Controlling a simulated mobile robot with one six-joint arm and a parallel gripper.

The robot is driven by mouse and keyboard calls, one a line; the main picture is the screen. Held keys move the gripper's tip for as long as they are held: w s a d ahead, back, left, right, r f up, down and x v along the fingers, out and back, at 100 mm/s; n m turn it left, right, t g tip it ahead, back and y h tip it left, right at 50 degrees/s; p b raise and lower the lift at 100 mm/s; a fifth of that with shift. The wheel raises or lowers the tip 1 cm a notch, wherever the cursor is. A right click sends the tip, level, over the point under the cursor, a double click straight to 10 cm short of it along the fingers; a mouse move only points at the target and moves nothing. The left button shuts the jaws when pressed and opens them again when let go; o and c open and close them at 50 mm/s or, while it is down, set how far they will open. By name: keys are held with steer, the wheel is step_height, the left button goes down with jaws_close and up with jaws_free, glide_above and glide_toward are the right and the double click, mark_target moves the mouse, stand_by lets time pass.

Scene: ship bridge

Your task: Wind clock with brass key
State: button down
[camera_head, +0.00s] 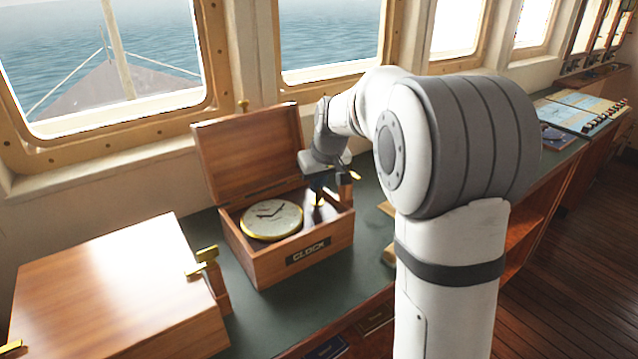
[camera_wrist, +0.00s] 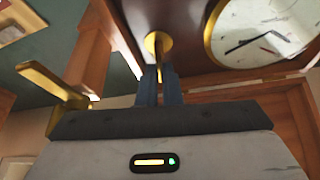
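The clock (camera_head: 272,220), with a pale round face, black hands and a brass rim, lies face up in an open wooden box (camera_head: 280,268) labelled CLOCK. Its face also shows at the upper right of the wrist view (camera_wrist: 262,28). My gripper (camera_head: 318,190) points down into the box, right of the clock face. In the wrist view its dark fingers (camera_wrist: 160,82) are close together around a narrow brass piece, seemingly the brass key (camera_wrist: 159,55). The key stands at a round brass disc (camera_wrist: 152,44). The fingers partly hide the key, so whether it is seated cannot be told.
The box's lid (camera_head: 250,150) stands open at the back, near the windows. A brass lever-like fitting (camera_wrist: 50,88) is left of my fingers in the wrist view. A large closed wooden box (camera_head: 110,290) stands to the left on the green counter (camera_head: 255,310).

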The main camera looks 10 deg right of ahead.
steer(key=shift+w+r+n, duration=0.15)
steer(key=shift+r+n, duration=0.05)
steer(key=shift+n, duration=0.4)
steer(key=c, duration=1.6)
jaws_free()
steer(key=shift+f, duration=0.2)
steer(key=v, duration=0.8)
steer(key=shift+d+f, duration=0.1)
steer(key=shift+d, duration=0.05)
